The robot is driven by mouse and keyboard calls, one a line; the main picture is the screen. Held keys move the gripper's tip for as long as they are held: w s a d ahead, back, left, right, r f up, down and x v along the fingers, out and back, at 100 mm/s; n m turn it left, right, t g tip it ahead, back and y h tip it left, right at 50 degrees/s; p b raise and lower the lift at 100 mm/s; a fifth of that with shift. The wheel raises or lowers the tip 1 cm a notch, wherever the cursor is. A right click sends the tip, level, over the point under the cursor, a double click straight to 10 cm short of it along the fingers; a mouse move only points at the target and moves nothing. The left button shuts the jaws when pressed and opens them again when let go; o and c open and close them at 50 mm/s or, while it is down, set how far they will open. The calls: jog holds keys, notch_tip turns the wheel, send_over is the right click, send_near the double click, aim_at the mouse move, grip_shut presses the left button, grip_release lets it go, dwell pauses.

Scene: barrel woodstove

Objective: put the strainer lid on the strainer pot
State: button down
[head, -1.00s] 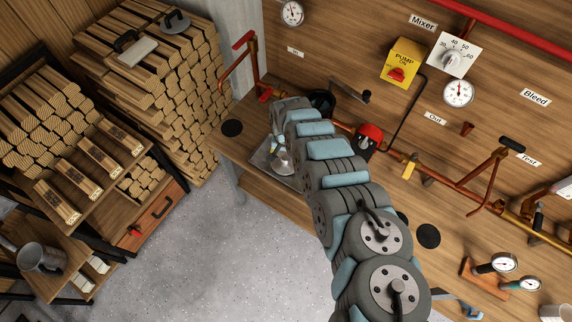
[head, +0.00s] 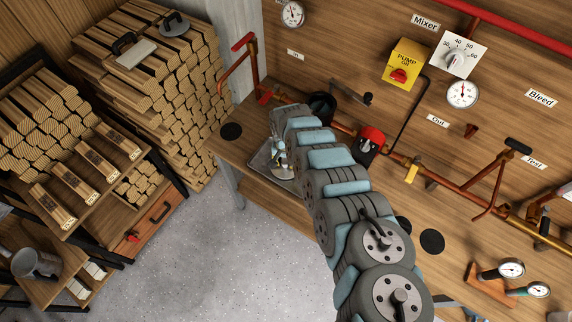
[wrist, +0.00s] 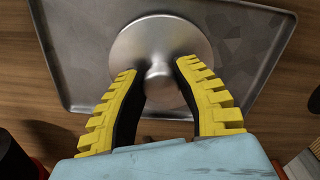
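The strainer lid is a round, shiny metal disc (wrist: 145,42) with a central knob (wrist: 159,74). It lies on a grey metal tray (wrist: 85,80). My gripper (wrist: 157,68) is open, its yellow-ridged fingers on either side of the knob with a small gap showing. In the head view the tray (head: 257,162) is on the left part of the bench, and my arm hides most of the lid and gripper. A black, open-topped round vessel (head: 320,106) by the pipe behind the tray looks like the strainer pot; my arm partly covers its surroundings.
A copper pipe (head: 480,188) with valves runs along the wooden back panel. A red-topped black device (head: 369,145) stands right of my arm. Stacked firewood (head: 150,90) rises left of the bench (head: 218,147). Gauges (head: 510,268) are at the bench's right.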

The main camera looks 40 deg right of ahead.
aim_at(285, 161)
jog(key=shift+r+p, duration=1.05)
jog(key=shift+p, duration=0.2)
jog(key=shift+r+p, duration=2.5)
jog(key=shift+p, duration=0.1)
jog(key=shift+w, duration=0.1)
